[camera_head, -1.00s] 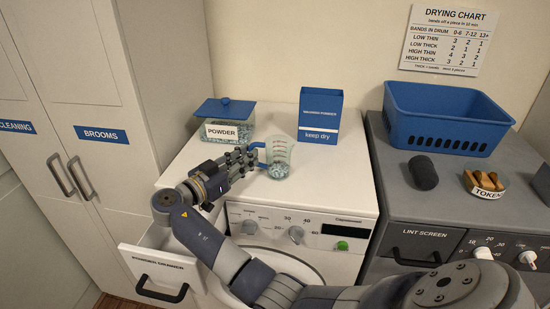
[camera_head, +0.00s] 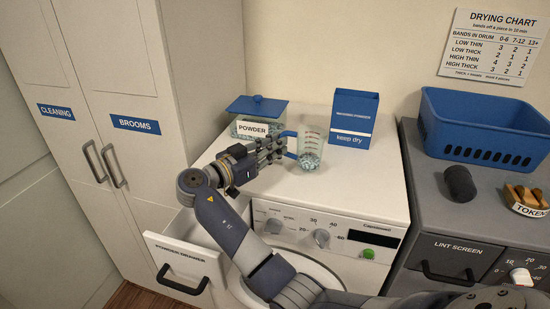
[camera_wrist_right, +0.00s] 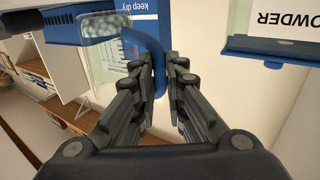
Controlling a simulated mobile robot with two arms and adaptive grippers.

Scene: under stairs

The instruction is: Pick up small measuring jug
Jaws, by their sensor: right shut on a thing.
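The small measuring jug (camera_head: 311,147) is clear with red markings, a blue handle and pale grains in its bottom. It is over the white washing machine's top, in front of the blue box. My right gripper (camera_head: 285,147) reaches it from the left and is shut on its blue handle. In the right wrist view the handle (camera_wrist_right: 157,62) runs between the fingertips (camera_wrist_right: 168,75), with the clear jug body (camera_wrist_right: 103,58) to the left. I cannot tell for sure whether its base is clear of the machine top. My left gripper is not in view.
A lidded POWDER tub (camera_head: 257,108) stands behind my right gripper. A blue washing powder box (camera_head: 353,118) stands close behind the jug. The washing machine top (camera_head: 365,190) is clear to the right. An open drawer (camera_head: 185,262) juts out below. A blue basket (camera_head: 485,130) sits on the grey dryer.

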